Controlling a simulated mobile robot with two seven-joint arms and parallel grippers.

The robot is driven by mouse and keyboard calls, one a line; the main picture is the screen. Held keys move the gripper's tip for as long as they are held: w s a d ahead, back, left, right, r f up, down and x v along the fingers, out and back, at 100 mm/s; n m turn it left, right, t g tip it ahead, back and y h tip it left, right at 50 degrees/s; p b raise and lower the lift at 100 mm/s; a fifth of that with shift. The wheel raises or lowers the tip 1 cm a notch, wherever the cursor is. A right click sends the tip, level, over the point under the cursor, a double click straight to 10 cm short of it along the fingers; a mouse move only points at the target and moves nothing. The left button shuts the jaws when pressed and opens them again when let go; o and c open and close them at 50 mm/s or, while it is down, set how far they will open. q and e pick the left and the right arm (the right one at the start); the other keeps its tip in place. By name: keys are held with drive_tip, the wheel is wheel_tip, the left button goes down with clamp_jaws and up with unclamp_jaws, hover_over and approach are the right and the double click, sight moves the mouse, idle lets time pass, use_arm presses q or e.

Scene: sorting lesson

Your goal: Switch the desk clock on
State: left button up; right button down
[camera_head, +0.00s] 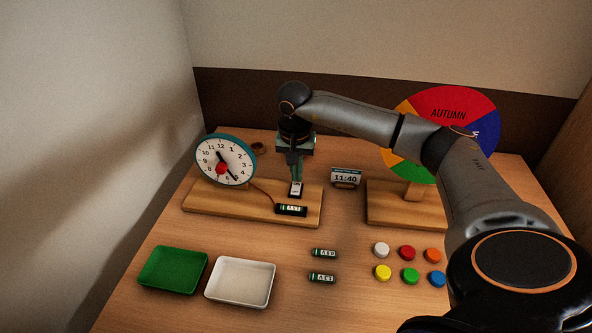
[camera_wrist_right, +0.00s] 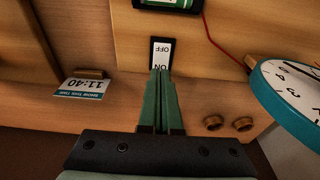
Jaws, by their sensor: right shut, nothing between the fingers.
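The desk clock (camera_head: 242,150) has a teal rim, a white face and a red hub, and stands at the left end of a wooden base (camera_head: 200,205). It shows partly in the right wrist view (camera_wrist_right: 285,95). A rocker switch (camera_head: 296,189) marked ON and OFF sits on the base; it is also in the wrist view (camera_wrist_right: 161,48). A green battery (camera_head: 291,210) lies in a black holder in front of it, with a red wire to the clock. My right gripper (camera_head: 297,178) is shut and empty, its tips (camera_wrist_right: 160,73) at the ON end of the switch; contact is unclear. My left gripper is out of view.
A small display reading 11:40 (camera_head: 346,178) stands right of the switch. A season wheel (camera_head: 450,103) is partly behind my right arm. In front are a green tray (camera_head: 173,269), a white tray (camera_head: 240,304), two loose batteries (camera_head: 324,253) and several coloured discs (camera_head: 407,253).

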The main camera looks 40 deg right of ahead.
sight(297, 185)
drive_tip(key=shift+f+b, duration=0.4)
drive_tip(key=shift+f, duration=0.35)
idle(0.4)
wheel_tip(297, 185, up, 2)
drive_tip(key=shift+r+p, duration=0.1)
drive_tip(key=shift+p, duration=0.9)
wheel_tip(297, 185, up, 2)
drive_tip(key=shift+r+p, duration=0.1)
drive_tip(key=shift+p, duration=0.75)
wheel_tip(297, 185, up, 3)
drive_tip(key=shift+f+p, duration=0.1)
drive_tip(key=shift+p, duration=1.15)
drive_tip(key=shift+f, duration=0.1)
